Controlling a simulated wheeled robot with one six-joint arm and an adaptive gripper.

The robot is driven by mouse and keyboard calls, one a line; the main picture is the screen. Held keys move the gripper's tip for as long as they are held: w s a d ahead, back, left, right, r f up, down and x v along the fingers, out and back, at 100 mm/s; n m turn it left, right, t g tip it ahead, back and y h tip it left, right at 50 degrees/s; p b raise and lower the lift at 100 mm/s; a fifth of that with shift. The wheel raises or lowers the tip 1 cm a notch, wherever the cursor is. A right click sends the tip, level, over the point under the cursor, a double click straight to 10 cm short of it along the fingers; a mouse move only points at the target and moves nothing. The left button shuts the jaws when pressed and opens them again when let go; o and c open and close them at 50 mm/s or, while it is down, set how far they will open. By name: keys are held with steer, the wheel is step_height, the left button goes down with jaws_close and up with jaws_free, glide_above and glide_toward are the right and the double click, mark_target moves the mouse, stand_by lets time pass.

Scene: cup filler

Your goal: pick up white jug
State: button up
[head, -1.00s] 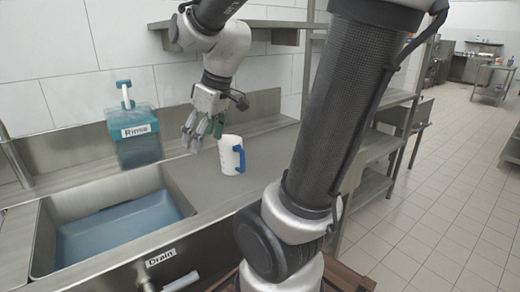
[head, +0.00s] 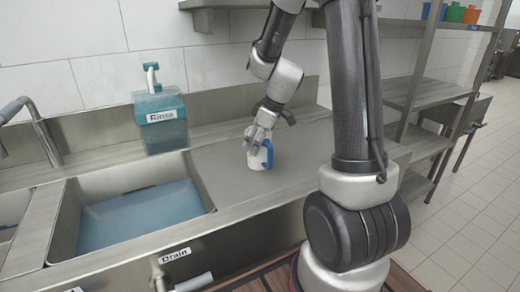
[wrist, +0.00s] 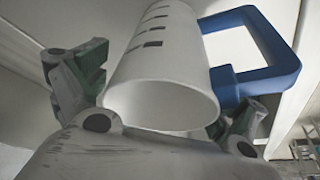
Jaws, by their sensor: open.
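The white jug (head: 259,157) with a blue handle stands on the steel counter, right of the sink. My gripper (head: 259,138) is at the jug in the head view, its fingers around the jug's upper part. In the wrist view the white jug (wrist: 165,70) lies between my gripper's two green-and-grey fingers (wrist: 160,100), with the blue handle (wrist: 265,60) to the right. The fingers are open; a gap shows at the left finger. The right finger is partly hidden behind the jug, so contact there cannot be told.
A sink (head: 72,225) with blue water is left of the counter (head: 215,165). A teal Rinse dispenser (head: 160,122) stands behind the sink. A drain lever (head: 195,283) sticks out at the front. Shelves with coloured cups (head: 453,12) are at the right.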

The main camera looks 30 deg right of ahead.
steer(key=shift+w+a+f, duration=0.1)
steer(key=shift+f, duration=0.25)
steer(key=c, duration=1)
steer(key=shift+r, duration=0.1)
